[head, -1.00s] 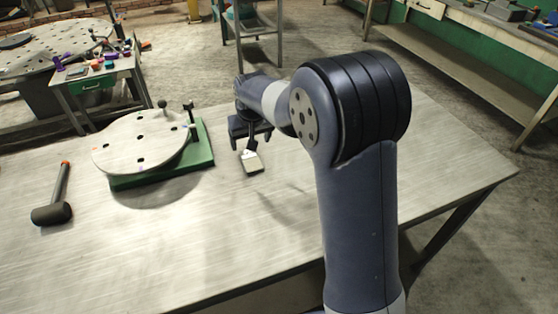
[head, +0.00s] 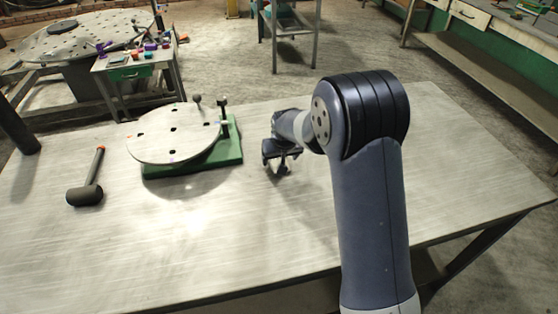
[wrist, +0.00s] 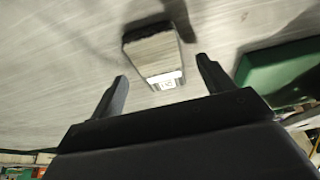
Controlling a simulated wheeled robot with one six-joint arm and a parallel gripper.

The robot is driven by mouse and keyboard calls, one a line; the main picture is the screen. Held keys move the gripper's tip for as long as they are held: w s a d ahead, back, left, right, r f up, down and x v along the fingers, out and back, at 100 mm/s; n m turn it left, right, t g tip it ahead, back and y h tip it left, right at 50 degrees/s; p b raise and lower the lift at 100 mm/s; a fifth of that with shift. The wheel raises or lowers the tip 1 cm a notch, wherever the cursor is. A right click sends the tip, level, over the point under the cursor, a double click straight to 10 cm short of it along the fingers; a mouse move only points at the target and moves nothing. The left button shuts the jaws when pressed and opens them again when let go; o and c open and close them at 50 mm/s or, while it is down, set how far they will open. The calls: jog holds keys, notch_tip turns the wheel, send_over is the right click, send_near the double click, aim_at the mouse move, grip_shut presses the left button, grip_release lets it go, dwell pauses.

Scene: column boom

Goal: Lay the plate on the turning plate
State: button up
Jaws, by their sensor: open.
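The plate, a small grey rectangular metal piece (wrist: 152,52) with a white label at its near end, lies on the table in the wrist view, in front of my gripper (wrist: 162,70). The two fingers are open and apart, one toward each side of the plate's labelled end; I cannot tell the height gap. In the head view my gripper (head: 282,168) is over the table and hides the plate. The turning plate, a round pale disc with dark holes (head: 160,140), sits on a green base (head: 200,165) left of my gripper.
A black mallet (head: 85,195) lies left of the turning plate. A knobbed post (head: 224,118) stands at the disc's right edge. The green base also shows at right in the wrist view (wrist: 275,75). The front of the worktable (head: 220,245) is clear.

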jog(key=shift+w+a+f, duration=0.1)
jog(key=shift+w+f, duration=0.15)
jog(key=shift+f, duration=0.3)
jog(key=shift+c, duration=0.2)
jog(key=c, duration=1.5)
jog(key=shift+r, duration=0.15)
grip_shut()
